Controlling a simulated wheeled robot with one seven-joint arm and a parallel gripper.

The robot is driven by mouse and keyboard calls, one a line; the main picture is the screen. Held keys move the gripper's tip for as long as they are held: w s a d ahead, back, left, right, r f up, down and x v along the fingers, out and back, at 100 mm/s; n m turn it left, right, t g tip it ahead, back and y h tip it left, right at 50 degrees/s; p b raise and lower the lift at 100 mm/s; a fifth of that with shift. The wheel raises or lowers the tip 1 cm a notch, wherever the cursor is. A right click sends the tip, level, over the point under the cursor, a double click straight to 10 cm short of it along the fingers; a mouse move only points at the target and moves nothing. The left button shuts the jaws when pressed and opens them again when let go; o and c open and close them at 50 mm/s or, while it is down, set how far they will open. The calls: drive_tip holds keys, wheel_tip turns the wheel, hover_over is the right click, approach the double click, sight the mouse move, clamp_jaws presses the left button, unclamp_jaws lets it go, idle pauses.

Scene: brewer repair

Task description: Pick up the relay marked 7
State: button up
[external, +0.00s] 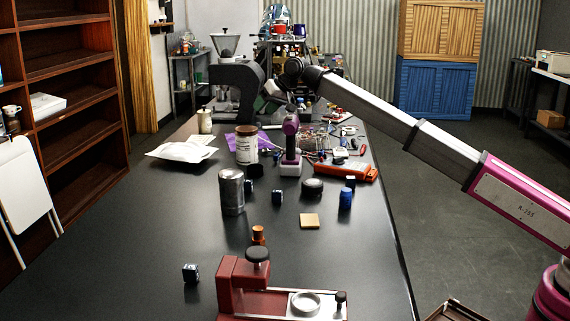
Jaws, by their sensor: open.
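One relay-like block (190,273) stands alone at the front left. Another (277,197) is near the middle, and one more (249,186) is beside the silver canister. Their markings are too small to read, so I cannot tell which is marked 7. My arm reaches in from the right, above the table, to a dark joint over the far end. My gripper cannot be made out beyond that joint.
A red fixture (243,283) is at the front. Clutter and a grinder (232,90) fill the far end. The front left is mostly clear.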

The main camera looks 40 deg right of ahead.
drive_tip(key=s+a+f+n+g, duration=0.1)
drive_tip(key=s+a, duration=0.3)
drive_tip(key=a, duration=0.3)
drive_tip(key=n+g+h, duration=0.2)
drive_tip(key=n, duration=0.5)
approach(247, 181)
drive_tip(key=x, duration=1)
drive_tip(key=shift+w+d+f, duration=0.1)
drive_tip(key=shift+w+d, duration=0.05)
drive_tip(key=shift+w, duration=0.05)
clamp_jaws()
